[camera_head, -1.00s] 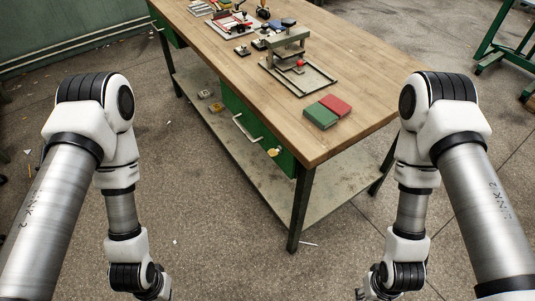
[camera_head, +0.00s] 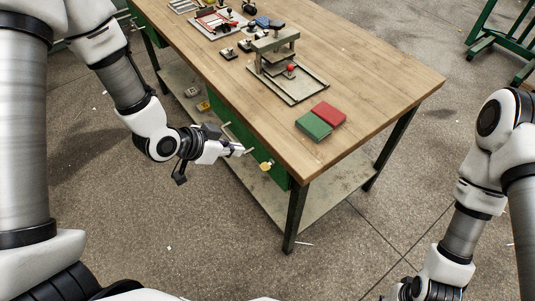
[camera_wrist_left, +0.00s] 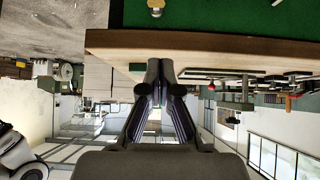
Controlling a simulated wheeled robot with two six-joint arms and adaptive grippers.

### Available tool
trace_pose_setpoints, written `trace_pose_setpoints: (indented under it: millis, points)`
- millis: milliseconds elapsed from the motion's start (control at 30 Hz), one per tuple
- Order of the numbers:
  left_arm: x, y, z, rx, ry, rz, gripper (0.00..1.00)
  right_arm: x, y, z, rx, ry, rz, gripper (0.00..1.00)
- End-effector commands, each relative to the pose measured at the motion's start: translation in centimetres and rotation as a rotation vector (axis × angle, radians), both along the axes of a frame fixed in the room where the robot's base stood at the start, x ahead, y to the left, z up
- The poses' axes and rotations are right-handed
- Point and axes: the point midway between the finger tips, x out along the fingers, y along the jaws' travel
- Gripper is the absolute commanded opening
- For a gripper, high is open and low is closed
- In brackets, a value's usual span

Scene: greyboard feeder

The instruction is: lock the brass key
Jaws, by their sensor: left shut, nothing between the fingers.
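The brass key (camera_head: 266,166) is a small yellow piece on the green drawer front under the bench top, near its right end. In the left wrist view, which looks upside down, a brass piece (camera_wrist_left: 155,7) shows at the top edge against the green panel. My left gripper (camera_head: 242,150) is shut and empty, just left of the key and apart from it, close to the drawer handle (camera_head: 238,137). Its closed fingers (camera_wrist_left: 160,68) also show in the wrist view. My right gripper (camera_head: 402,291) is at the bottom edge, partly cut off, its fingers unclear.
The wooden bench top (camera_head: 370,85) overhangs the drawer front. On it lie a green book (camera_head: 313,126), a red book (camera_head: 328,114) and a press-like stand (camera_head: 275,45). A lower shelf (camera_head: 320,195) runs beneath. The floor before the bench is clear.

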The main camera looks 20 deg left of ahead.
Motion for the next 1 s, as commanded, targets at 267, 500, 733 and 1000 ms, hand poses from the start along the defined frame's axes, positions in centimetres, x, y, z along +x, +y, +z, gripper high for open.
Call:
trace_pose_setpoints:
  millis: [267, 500, 733, 1000]
  points:
    - [0.0, 0.0, -0.1, 0.002, 0.001, 0.001, 0.0, 0.0, 0.0, 0.0, 0.0, 0.0, 0.0, 0.4]
    - [1.3, -1.1, -1.9, 0.005, 0.005, -0.003, 0.0, 0.0, 0.0, 0.1, 0.0, 0.001, 0.0, 0.4]
    - [4.0, -3.3, -5.3, 0.004, 0.004, -0.004, 0.0, 0.0, 0.0, 0.6, 0.0, 0.0, 0.0, 0.4]
    - [5.5, -4.4, -9.8, 0.0, 0.006, 0.002, 0.0, 0.0, 0.0, 1.1, 0.0, 0.0, 0.0, 0.4]
